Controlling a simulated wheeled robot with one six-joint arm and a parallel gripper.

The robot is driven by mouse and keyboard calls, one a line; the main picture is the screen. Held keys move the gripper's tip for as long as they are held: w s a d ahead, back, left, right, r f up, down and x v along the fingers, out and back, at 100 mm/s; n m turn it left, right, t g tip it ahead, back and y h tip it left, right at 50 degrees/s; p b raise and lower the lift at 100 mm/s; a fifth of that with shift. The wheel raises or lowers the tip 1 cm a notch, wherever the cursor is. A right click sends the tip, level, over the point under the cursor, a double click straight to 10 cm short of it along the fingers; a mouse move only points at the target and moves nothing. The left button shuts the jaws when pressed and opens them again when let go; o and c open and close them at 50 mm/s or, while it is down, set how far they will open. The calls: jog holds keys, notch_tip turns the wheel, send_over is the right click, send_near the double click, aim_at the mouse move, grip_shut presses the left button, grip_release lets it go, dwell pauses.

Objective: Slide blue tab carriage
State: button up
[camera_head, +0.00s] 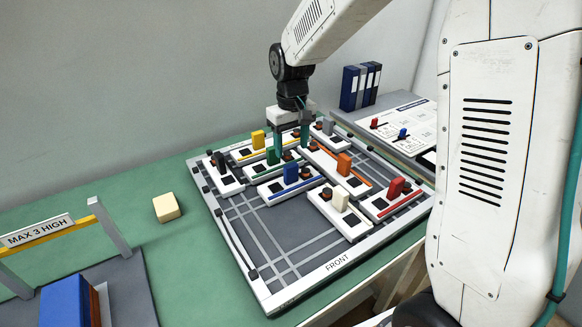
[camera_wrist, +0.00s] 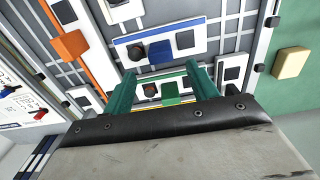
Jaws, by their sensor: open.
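The blue tab carriage (camera_head: 275,196) is a white block with a blue stripe, dark square spots and an upright blue tab (camera_head: 291,173), near the middle of the board. In the wrist view its blue tab (camera_wrist: 160,52) lies above the fingertips, outside the jaws. My gripper (camera_head: 288,145) has two teal fingers and is open. In the wrist view the gripper (camera_wrist: 163,86) spans the green-striped carriage, with the green tab (camera_wrist: 171,92) seen between the fingers. I cannot tell whether the fingers touch anything. The blue tab is apart from the fingers.
The grey board (camera_head: 300,240) has crossing tracks and several other carriages, including orange (camera_head: 344,164), yellow (camera_head: 258,140), red (camera_head: 396,187) and cream (camera_head: 341,199) tabs close around. Its front-left part is free. A cream block (camera_head: 166,207) and a "MAX 3 HIGH" frame (camera_head: 40,232) stand left.

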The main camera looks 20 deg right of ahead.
aim_at(291, 165)
notch_tip(291, 165, down, 8)
jog(key=shift+w+f, duration=0.1)
jog(key=shift+w, duration=0.05)
dwell(0.3)
